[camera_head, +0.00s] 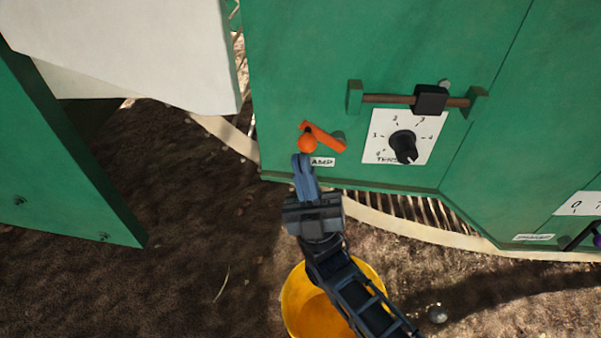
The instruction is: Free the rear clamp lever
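The clamp lever (325,137) is an orange bar with a round orange knob (308,143) at its left end. It is mounted on the green machine panel (300,60) and tilts down to the right. A white label (322,162) below it reads "AMP", its left part hidden by my gripper. My gripper (302,160) is just below the knob, its blue fingers pointing up at it. The fingers look close together, one mostly behind the other. I cannot tell whether they touch the knob or how far apart they are.
A black dial (403,146) on a white scale plate sits right of the lever. Above it, a black block (431,99) sits on a horizontal rod. A yellow bucket (294,300) stands on the ground beneath my arm. A green panel (60,170) stands at left, with bare soil between.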

